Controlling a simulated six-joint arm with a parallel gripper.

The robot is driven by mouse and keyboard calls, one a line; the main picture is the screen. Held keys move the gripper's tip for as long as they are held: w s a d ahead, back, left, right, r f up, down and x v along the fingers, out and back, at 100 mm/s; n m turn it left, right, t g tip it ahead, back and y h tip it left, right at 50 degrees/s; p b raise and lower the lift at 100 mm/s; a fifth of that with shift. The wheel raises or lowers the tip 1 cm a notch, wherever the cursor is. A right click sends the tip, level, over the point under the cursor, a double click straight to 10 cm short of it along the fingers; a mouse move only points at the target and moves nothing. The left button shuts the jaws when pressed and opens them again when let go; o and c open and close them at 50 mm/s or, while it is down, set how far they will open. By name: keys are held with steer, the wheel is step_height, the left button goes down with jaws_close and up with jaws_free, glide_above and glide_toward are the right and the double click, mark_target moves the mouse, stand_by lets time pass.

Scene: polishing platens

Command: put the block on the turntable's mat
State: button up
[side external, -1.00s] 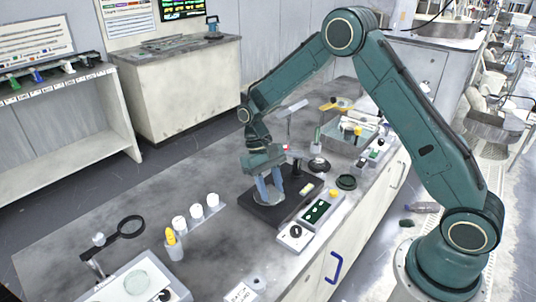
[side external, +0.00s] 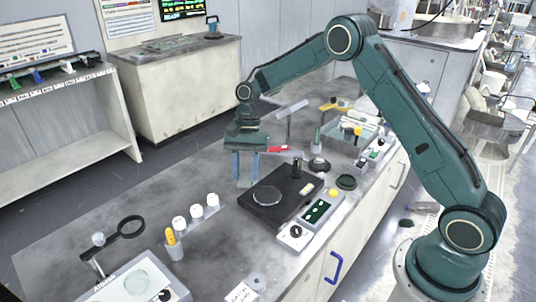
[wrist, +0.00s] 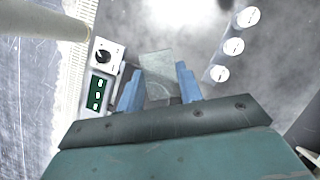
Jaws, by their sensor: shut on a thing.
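The turntable is a black base (side external: 283,188) on the bench with a round dark disc, its mat (side external: 266,196), bare on top. My gripper (side external: 245,182) is above the bench at the left rear of the turntable in the side view, clear of the mat. Its blue fingers point down and are shut on a pale grey block (wrist: 156,72), which shows between the fingertips (wrist: 159,88) in the wrist view. In the side view the block is hard to tell from the grey bench. The mat is not visible in the wrist view.
White jars (side external: 197,211) stand left of the turntable, by a yellow-topped holder (side external: 173,246). A knob box (side external: 295,235) and a green-screened panel (side external: 319,210) sit along its front. A black post (side external: 296,168) rises from the turntable's rear corner. A red object (side external: 278,148) lies behind.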

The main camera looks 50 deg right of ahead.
steer(key=w+r+m, duration=0.1)
steer(key=w+m+t, duration=0.1)
steer(key=m, duration=0.1)
steer(key=shift+a+r+y, duration=0.2)
steer(key=shift+r+y, duration=0.1)
steer(key=shift+r, duration=0.1)
steer(key=shift+w+a+r+m+t, duration=0.15)
steer(key=shift+w+r+m+t, duration=0.35)
steer(key=shift+m, duration=0.4)
steer(key=shift+w+a+r+m+t, duration=0.1)
steer(key=shift+w+r+m+t, duration=0.2)
steer(key=shift+w+r+m, duration=0.45)
steer(key=shift+s+f, duration=0.15)
steer(key=shift+s, duration=0.05)
glide_above(234, 218)
steer(key=d, duration=0.2)
steer(key=f, duration=1.5)
steer(key=shift+a+f, duration=0.25)
steer(key=shift+f, duration=0.1)
steer(key=shift+f, duration=2.15)
steer(key=shift+f, duration=0.15)
steer(key=o, duration=1)
steer(key=shift+o, duration=0.2)
